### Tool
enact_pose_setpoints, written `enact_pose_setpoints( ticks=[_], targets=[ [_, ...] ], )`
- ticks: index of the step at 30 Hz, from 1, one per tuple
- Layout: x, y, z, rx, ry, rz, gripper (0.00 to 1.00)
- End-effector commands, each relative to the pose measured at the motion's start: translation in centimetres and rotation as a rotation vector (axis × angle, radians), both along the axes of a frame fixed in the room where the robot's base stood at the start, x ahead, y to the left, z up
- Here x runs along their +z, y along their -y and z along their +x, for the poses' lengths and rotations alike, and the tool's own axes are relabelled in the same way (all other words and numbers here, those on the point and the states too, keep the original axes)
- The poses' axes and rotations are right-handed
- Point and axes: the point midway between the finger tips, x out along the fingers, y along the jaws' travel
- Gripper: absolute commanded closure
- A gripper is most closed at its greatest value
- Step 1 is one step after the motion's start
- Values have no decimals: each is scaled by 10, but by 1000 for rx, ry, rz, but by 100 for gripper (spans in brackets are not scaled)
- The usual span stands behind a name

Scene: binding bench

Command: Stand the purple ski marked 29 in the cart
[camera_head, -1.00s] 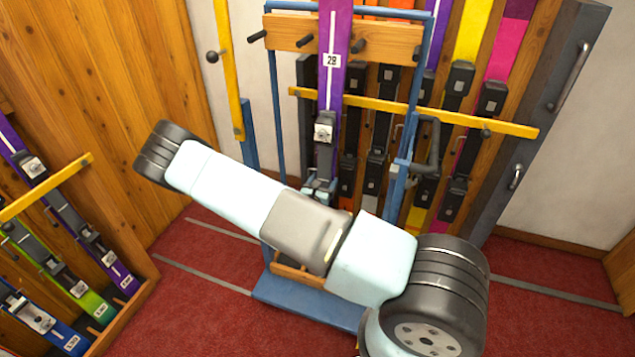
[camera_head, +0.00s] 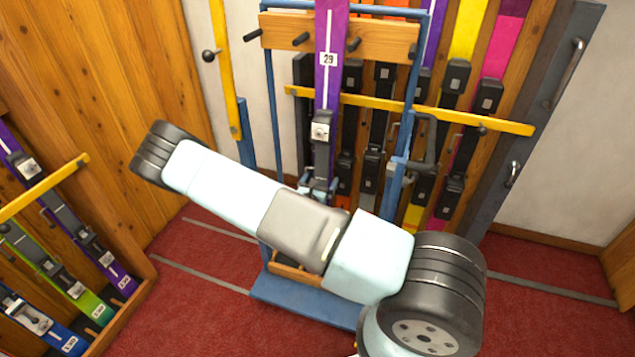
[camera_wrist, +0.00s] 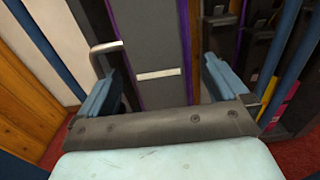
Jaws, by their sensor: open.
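The purple ski marked 29 (camera_head: 327,90) stands upright in the cart, between two black pegs of its upper wooden board. Its lower end is hidden behind my arm. The cart (camera_head: 301,302) has a blue tube frame and a blue base. My gripper (camera_head: 319,186) is at the ski's lower binding part, mostly hidden by my arm in the head view. In the wrist view, its blue fingers (camera_wrist: 163,82) are apart, one on each side of the ski's dark binding section (camera_wrist: 158,50), with gaps visible. Purple ski edges show beside that section.
Behind the cart, a wall rack with a yellow bar (camera_head: 500,124) holds several skis. A second rack (camera_head: 125,310) with purple, green and blue skis stands at the left. A grey panel with handles (camera_head: 535,120) is at the right. Red floor (camera_head: 200,265) is clear left of the cart.

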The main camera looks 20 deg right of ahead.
Motion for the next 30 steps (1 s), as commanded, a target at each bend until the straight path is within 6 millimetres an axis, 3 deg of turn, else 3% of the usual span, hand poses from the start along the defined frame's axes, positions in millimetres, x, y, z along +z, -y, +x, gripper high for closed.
enact_pose_setpoints(
  ticks=[10,30],
  targets=[
    [1,-1,-1,0,1,0,0],
    [1,-17,-23,1,1,-1,0]
  ],
)
